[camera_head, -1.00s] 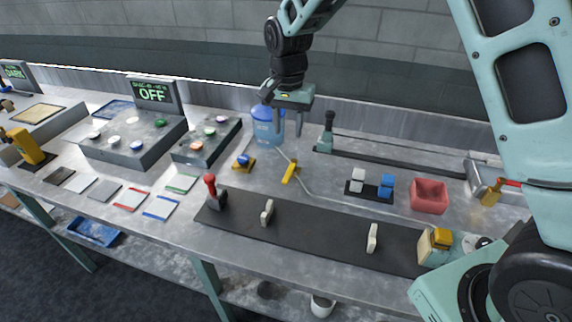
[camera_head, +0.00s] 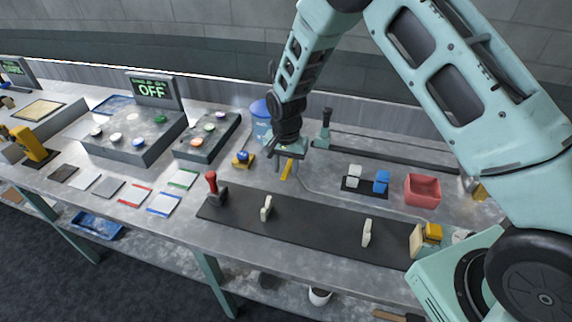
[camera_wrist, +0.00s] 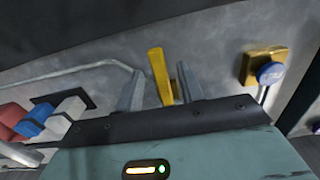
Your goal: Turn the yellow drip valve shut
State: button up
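The yellow drip valve's handle (camera_head: 287,171) sits on the grey bench behind the black mat. In the wrist view the handle (camera_wrist: 160,75) is a narrow yellow bar seen between my two fingers. My gripper (camera_head: 285,165) is low over the valve, pointing down. In the wrist view its fingers (camera_wrist: 161,88) are apart, one on each side of the bar. A gap shows on the left; the right finger is very close, and I cannot tell if it touches. The thin glass tube (camera_wrist: 85,68) bends near the left finger. The valve's lower body is hidden.
A blue knob on a yellow base (camera_head: 242,158) is left of the valve. The blue bottle (camera_head: 260,125) stands behind. White and blue blocks (camera_head: 381,182) and a red bin (camera_head: 422,188) are to the right. A red-topped lever (camera_head: 213,185) stands at the mat's left end.

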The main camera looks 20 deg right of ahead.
grip_shut()
